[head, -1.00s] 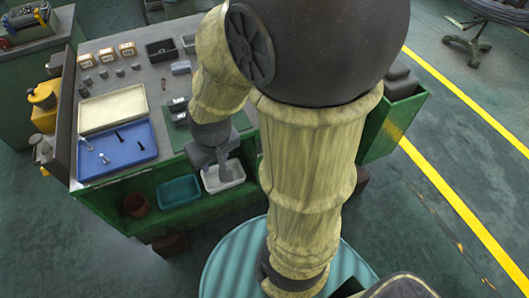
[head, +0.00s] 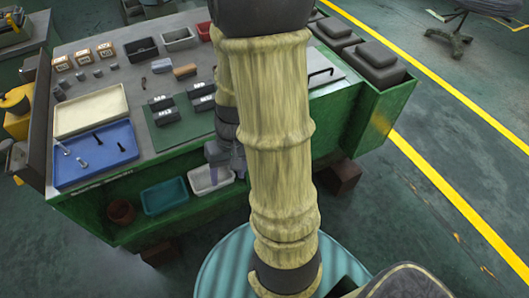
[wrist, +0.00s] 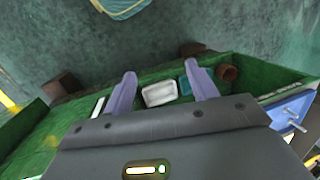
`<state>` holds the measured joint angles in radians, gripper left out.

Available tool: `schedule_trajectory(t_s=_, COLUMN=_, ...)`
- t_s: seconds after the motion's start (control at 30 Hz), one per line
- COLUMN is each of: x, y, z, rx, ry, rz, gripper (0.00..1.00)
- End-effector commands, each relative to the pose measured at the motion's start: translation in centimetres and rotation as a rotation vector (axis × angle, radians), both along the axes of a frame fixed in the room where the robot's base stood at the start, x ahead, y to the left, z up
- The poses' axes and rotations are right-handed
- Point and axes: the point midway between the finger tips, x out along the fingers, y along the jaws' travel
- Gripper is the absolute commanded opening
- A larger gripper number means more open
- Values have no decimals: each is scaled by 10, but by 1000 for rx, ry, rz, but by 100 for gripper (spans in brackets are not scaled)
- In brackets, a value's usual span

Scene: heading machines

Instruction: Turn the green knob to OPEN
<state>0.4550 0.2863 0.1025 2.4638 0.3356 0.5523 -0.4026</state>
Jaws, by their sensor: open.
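I cannot make out a green knob in either view. My gripper (head: 224,155) is in front of the bench's near edge in the head view, partly hidden behind my arm. In the wrist view my gripper (wrist: 160,76) shows two purple-grey fingers spread apart, with nothing between them. The fingers point toward the bench's lower shelf and the floor. The green workbench (head: 85,215) stands beyond and left of my arm.
On the bench lie a blue tray (head: 95,170) with bolts, a cream tray (head: 92,110) and a green mat (head: 165,136). A teal bin (head: 164,195) and white bin (head: 212,178) sit on the lower shelf.

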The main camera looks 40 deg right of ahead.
Motion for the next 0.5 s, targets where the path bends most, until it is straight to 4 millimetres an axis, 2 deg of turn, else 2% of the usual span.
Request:
schedule_trajectory(t_s=0.03, x=-2, y=-8, z=-23, rx=51, ry=24, rz=-45, gripper=58)
schedule_trajectory(t_s=0.1, x=-5, y=-15, z=-41, rx=129, ry=44, rz=-91, gripper=58)
schedule_trajectory(t_s=0.3, x=-5, y=-36, z=-89, rx=367, ry=31, rz=-235, gripper=58)
schedule_trajectory(t_s=0.5, x=1, y=-64, z=-129, rx=603, ry=-89, rz=-400, gripper=58)
